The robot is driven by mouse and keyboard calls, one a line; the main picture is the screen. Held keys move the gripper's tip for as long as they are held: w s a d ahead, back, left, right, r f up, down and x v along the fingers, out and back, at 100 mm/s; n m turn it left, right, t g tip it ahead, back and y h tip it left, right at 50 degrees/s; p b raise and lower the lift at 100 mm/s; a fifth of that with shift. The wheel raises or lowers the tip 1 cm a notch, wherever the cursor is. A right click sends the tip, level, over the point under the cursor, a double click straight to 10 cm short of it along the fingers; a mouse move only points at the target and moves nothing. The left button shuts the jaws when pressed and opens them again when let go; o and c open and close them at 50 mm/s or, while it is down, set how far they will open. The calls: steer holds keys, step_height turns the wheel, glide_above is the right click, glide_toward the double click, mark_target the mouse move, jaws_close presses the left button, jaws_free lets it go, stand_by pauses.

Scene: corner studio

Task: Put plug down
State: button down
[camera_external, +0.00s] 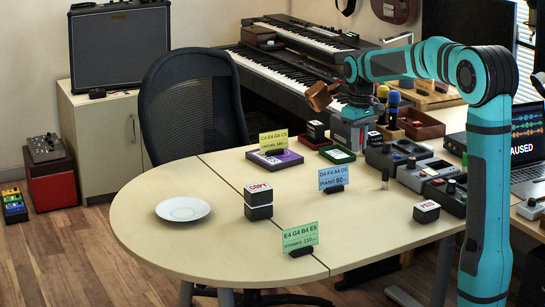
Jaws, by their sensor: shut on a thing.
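My gripper (355,146) points down above the back right part of the pale table (225,255), near the control boxes. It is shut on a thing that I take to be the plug. The plug is too small or too hidden between the fingers to make out. A small dark upright piece (385,179) stands on the table, right of and in front of my gripper. I cannot tell what it is.
A blue card (333,179), a green card (300,236), stacked dark blocks (258,202) and a white saucer (183,208) stand on the table. Control boxes (400,155) and a laptop (527,150) are at right. The table's left front is clear.

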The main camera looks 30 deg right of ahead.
steer(key=w+a, duration=0.8)
glide_above(194, 192)
step_height(194, 192, down, 2)
steer(key=shift+s+f, duration=0.1)
steer(key=shift+f, duration=4.95)
steer(key=shift+f, duration=0.1)
steer(key=c, duration=1.3)
jaws_free()
steer(key=shift+a, duration=0.1)
step_height(194, 192, up, 12)
steer(key=shift+r, duration=0.15)
